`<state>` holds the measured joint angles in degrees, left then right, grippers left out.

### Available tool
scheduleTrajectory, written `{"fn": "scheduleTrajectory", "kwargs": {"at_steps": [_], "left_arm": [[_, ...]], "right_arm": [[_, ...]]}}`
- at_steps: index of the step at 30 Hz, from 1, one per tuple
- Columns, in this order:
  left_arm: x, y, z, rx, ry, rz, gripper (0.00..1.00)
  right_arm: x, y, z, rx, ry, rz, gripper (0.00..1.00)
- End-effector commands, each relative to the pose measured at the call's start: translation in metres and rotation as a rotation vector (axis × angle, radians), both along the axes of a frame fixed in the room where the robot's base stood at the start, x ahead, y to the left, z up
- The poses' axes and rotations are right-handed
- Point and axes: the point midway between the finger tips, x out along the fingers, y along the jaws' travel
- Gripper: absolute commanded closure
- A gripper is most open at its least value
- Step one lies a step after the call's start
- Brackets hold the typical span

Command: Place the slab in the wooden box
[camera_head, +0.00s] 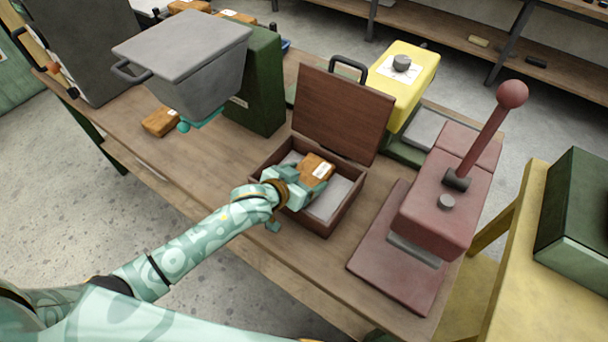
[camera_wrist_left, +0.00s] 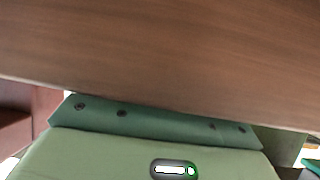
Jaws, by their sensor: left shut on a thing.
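The wooden box (camera_head: 262,160) stands open on the workbench, with its dark brown lid (camera_head: 345,110) raised at the back. A pale grey sheet or lining shows inside it. The slab (camera_head: 318,165) is an orange-brown block with a white label. My left gripper (camera_head: 305,181) is shut on the slab and holds it over the box's opening, towards the back. I cannot tell whether the slab touches the box. In the left wrist view, a brown wooden surface (camera_wrist_left: 160,45) fills the upper half, above my teal gripper body. My right gripper is not in view.
A red lever press (camera_head: 440,210) stands right of the box, and a yellow machine (camera_head: 400,80) behind it. A grey hopper (camera_head: 185,65) on a green stand is at the left. Another orange-brown block (camera_head: 160,122) lies near it. Bare bench (camera_head: 215,165) shows left of the box.

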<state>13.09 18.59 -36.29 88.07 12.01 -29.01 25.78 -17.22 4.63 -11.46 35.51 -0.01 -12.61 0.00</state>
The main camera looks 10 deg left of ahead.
Motion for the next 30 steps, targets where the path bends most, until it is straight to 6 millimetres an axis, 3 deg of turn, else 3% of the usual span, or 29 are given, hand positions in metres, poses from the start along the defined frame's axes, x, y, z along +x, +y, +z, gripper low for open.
{"fn": "scheduleTrajectory", "kwargs": {"at_steps": [1,3,10,14,24,30], "left_arm": [[0.0,0.0,0.001,0.0,-0.001,0.0,0.19],[0.0,0.0,0.001,0.0,-0.001,0.0,0.0],[0.0,0.0,0.001,0.0,-0.001,0.0,0.0],[0.0,0.0,0.014,0.001,-0.005,-0.001,0.0],[-0.062,0.03,0.053,0.0,0.0,0.0,0.0],[-0.088,0.042,0.067,0.0,0.0,0.0,0.0]], "right_arm": [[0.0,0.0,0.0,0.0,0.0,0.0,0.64],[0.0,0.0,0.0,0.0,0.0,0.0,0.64],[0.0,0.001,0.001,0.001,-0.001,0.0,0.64],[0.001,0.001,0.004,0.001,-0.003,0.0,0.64],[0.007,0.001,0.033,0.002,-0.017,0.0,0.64],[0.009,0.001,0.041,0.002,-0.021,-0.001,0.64]]}}
